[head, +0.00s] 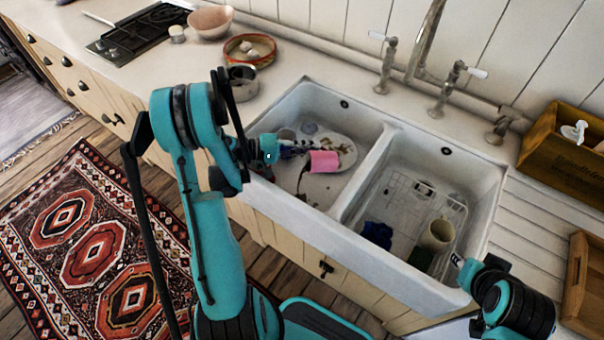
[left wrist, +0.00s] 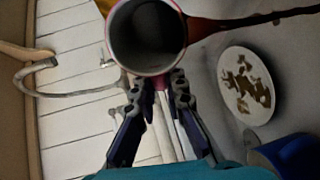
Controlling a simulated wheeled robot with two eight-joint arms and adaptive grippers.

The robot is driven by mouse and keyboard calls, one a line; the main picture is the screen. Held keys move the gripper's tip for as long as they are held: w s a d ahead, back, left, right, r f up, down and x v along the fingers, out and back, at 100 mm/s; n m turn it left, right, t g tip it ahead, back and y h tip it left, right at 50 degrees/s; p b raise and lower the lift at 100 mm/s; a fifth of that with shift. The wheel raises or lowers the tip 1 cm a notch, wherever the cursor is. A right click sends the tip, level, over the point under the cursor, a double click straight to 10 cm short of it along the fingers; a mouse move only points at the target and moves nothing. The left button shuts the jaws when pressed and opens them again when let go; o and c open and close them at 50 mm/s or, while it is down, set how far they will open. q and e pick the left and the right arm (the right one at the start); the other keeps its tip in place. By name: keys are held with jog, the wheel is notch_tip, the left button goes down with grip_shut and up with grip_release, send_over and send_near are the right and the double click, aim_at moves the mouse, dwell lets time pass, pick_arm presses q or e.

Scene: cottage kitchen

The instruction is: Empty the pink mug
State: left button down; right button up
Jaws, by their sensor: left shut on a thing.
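The pink mug (head: 324,161) is held tipped on its side over the left sink basin (head: 290,165). My left gripper (head: 297,150) is shut on it. In the left wrist view, the mug (left wrist: 147,38) shows its grey inside, and the left gripper's fingers (left wrist: 155,88) are at its near side. A dark brown stream (left wrist: 235,22) runs from the mug's rim; in the head view a thin brown streak falls below it. Whether liquid is left inside cannot be seen. My right gripper (head: 458,262) is by the right basin's front edge, its fingers mostly hidden.
A white plate with brown scraps (left wrist: 246,85) lies in the left basin. The right basin holds a wire rack (head: 400,195), a beige cup (head: 437,235) and a dark blue item (head: 377,234). Taps (head: 440,75) stand behind. A metal pot (head: 243,82) is on the left counter.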

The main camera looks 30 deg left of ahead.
pick_arm(q)
jog(key=shift+s+a, duration=0.1)
jog(key=shift+s+a+r+t+h+b, duration=0.15)
jog(key=shift+r+t+h+b, duration=0.6)
jog(key=shift+b, duration=0.6)
